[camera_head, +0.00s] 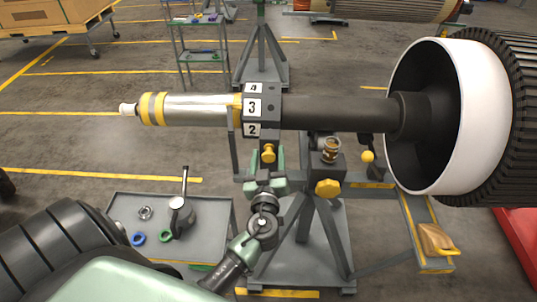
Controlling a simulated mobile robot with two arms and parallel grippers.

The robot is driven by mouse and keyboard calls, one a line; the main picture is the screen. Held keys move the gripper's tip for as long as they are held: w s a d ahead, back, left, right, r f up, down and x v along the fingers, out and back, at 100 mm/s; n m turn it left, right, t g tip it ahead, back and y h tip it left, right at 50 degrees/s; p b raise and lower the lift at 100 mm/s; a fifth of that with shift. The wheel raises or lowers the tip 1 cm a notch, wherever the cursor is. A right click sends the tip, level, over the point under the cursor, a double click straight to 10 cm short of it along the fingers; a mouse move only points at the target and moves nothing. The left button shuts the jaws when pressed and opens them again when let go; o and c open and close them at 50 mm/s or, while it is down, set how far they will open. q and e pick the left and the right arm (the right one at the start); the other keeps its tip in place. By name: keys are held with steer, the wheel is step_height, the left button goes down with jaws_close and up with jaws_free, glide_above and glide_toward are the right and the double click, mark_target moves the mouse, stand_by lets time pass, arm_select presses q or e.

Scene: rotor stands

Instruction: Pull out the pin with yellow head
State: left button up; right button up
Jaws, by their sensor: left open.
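The pin with a yellow head (268,153) sits upright below the dark collar (273,110), which carries white plates numbered 2, 3 and 4. Its head shows, while its shank is hidden in the collar. My left gripper (268,161) comes up from below on its green and dark arm. It is open, with its fingers close around or just below the yellow head; I cannot tell whether they touch it. My right gripper is out of view.
The dark rotor shaft (335,111) runs right to a large white-rimmed rotor (480,115). A yellow knob (327,188) and a small yellow ball (367,156) sit right of the gripper. A grey tool cart (212,212) with loose parts stands lower left.

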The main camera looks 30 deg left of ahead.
arm_select(q)
steer(key=shift+c, duration=0.4)
jaws_close()
stand_by(0.9)
